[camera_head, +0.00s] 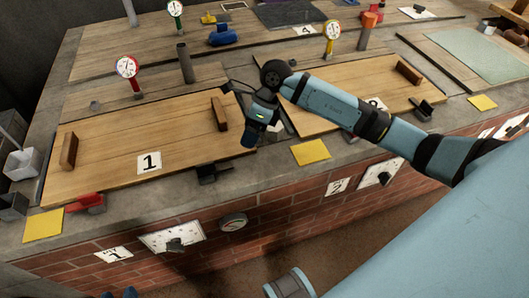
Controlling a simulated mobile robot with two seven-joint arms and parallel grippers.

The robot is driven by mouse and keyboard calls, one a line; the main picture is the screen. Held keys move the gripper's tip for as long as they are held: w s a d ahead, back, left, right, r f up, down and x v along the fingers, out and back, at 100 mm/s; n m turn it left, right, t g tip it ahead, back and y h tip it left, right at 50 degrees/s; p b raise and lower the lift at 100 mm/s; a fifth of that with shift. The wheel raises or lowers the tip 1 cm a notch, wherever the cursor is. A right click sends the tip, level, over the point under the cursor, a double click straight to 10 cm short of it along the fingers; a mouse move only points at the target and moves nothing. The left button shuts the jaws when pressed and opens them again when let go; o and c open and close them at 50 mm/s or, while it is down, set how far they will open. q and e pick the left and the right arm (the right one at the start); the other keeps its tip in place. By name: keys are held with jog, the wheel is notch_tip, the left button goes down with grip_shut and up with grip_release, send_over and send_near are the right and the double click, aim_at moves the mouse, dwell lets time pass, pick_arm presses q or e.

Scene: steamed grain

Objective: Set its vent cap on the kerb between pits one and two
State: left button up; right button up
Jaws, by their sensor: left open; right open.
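Pit one has a wooden lid (110,130) with a plate marked 1. Pit two's wooden lid (345,110) is partly behind my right arm. The concrete kerb (245,92) runs between them. A dark upright pipe (185,63) stands behind pit one, with no coloured cap visible on it. An orange cap-like piece (371,18) sits on another pipe farther back; I cannot tell which piece is the vent cap. My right gripper (262,134) is open over the kerb, its tips near pit one's right edge. My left gripper (119,293) barely shows at the bottom edge.
Red-rimmed gauge (127,67) and yellow-rimmed gauge (332,30) stand up from the bench. A red piece (84,202) and a yellow card (43,225) lie at the front left. Another yellow card (310,152) lies on the front kerb. A blue piece (223,36) sits behind.

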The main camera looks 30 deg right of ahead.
jog(key=s+a+r+m+t+y, duration=0.2)
jog(key=s+a+r+m+y, duration=0.15)
jog(key=a+y, duration=0.4)
jog(key=s+a+r+m+t+y, duration=0.1)
jog(key=s+a+r+m+y, duration=0.1)
jog(key=s+a+m+y, duration=0.45)
jog(key=s+d+f+m+t+h, duration=0.2)
jog(key=s+f+m+t+h, duration=0.4)
jog(key=m, duration=1.1)
jog(key=s+d+f+m+t+h, duration=0.35)
jog(key=f+m+h, duration=0.4)
jog(key=m, duration=0.85)
pick_arm(q)
jog(key=s+a+r+g+y+p, duration=0.1)
jog(key=s+a+r+p, duration=0.1)
jog(key=r+p, duration=1.5)
jog(key=a+p, duration=0.1)
jog(key=p, duration=1.2)
jog(key=shift+r+p, duration=0.2)
jog(key=shift+p, duration=0.1)
pick_arm(e)
notch_tip(320, 180, up, 19)
jog(key=s+d+g+h, duration=0.1)
jog(key=d+h, duration=0.1)
jog(key=h, duration=0.1)
jog(key=shift+s+d, duration=0.15)
jog(key=shift+s, duration=0.25)
